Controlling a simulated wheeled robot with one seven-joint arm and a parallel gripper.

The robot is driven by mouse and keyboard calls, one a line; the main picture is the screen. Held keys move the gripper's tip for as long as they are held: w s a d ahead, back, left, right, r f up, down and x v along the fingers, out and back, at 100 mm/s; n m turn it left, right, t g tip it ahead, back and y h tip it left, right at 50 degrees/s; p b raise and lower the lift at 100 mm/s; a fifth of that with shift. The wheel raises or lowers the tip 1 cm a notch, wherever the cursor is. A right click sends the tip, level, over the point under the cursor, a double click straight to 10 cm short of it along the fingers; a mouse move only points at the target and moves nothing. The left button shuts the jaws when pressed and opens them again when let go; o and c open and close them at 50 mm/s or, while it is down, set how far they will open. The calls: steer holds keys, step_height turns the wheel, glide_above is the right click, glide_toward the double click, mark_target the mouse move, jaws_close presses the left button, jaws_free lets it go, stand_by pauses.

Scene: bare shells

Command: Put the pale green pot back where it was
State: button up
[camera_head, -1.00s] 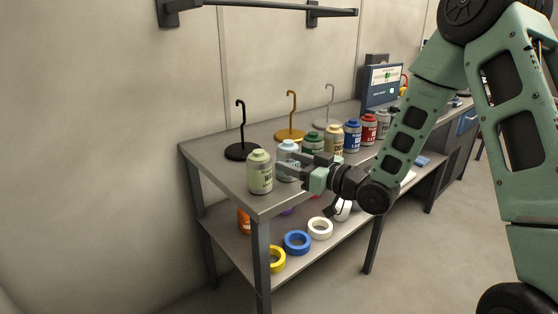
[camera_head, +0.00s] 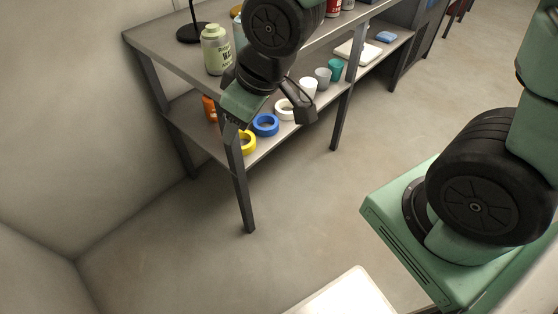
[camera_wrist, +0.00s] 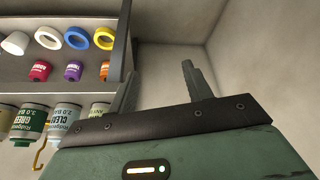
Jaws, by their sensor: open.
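The pale green pot (camera_head: 215,52) stands upright on the bench top (camera_head: 160,42), near its front left corner, in the head view. In the wrist view, which is upside down, what looks like the same pot (camera_wrist: 100,110) is partly hidden behind my gripper. My gripper (camera_head: 230,121) is lower than the bench top, in front of the bench's near end, apart from the pot. In the wrist view my gripper (camera_wrist: 158,75) has its fingers spread with nothing between them.
A black hook stand (camera_head: 192,34) is behind the pot. A pale blue pot (camera_head: 239,32) stands beside it, partly hidden by my arm. The lower shelf holds an orange pot (camera_head: 209,107), tape rolls (camera_head: 265,125) and cups (camera_head: 323,78). The floor (camera_head: 310,200) before the bench is clear.

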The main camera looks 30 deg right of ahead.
steer(key=s+r+g+h, duration=0.2)
steer(key=s+g, duration=0.1)
steer(key=s, duration=1)
steer(key=shift+s+g, duration=0.15)
steer(key=shift+g, duration=0.25)
